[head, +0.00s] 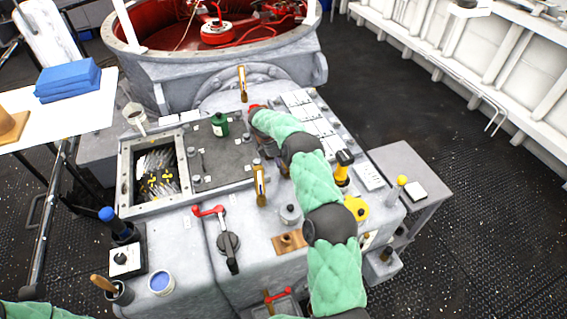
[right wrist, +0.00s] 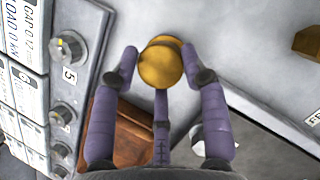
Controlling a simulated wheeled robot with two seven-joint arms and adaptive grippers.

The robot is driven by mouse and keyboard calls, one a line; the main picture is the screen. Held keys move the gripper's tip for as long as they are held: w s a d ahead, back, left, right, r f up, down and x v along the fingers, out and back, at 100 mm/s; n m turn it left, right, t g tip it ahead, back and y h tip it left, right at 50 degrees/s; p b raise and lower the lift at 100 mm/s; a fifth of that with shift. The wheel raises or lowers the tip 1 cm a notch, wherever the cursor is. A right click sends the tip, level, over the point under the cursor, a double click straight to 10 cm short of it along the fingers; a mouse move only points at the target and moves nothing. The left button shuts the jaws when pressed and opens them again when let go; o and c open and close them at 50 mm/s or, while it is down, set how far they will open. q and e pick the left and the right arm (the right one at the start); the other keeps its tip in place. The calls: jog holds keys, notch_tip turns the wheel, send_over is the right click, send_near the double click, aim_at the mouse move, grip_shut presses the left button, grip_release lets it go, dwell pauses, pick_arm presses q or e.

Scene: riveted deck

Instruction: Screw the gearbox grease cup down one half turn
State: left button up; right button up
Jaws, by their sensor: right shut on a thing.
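The brass grease cup (right wrist: 161,68) has a round, domed cap and shows near the middle of the right wrist view. My right gripper (right wrist: 159,58) is shut on it, with a purple finger on either side of the cap and another finger below it. In the head view my right arm reaches over the grey machine casing (head: 260,222), and its sleeve hides the cup and most of the gripper. The cup's thread is hidden beneath its cap. My left gripper is out of view; only a green sleeve shows at the lower left.
Labelled plates and grey knobs (right wrist: 68,48) line the left of the wrist view. On the casing stand a green bottle (head: 220,125), a red-handled lever (head: 228,243), a yellow-and-black handle (head: 343,168) and an open hatch (head: 125,180). A blue tub (head: 161,282) sits at the front left.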

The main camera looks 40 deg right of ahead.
jog(key=m, duration=0.1)
jog(key=m+y, duration=0.1)
jog(key=m, duration=0.1)
jog(key=m+g, duration=0.1)
jog(key=shift+s+d+m+y, duration=0.1)
jog(key=shift+d+m+y, duration=0.2)
jog(key=shift+d, duration=0.05)
jog(key=m+y+b, duration=0.1)
jog(key=m, duration=0.2)
jog(key=m+y+b, duration=0.1)
jog(key=m, duration=0.2)
jog(key=shift+d+m, duration=0.1)
jog(key=shift+m, duration=0.2)
jog(key=m+y, duration=0.1)
jog(key=m, duration=0.2)
jog(key=shift+r+t+y, duration=0.1)
jog(key=shift+t+y, duration=0.2)
jog(key=shift+y, duration=0.1)
jog(key=shift+m+t+y+p, duration=0.4)
jog(key=shift+m+p, duration=0.1)
jog(key=shift+m, duration=1.1)
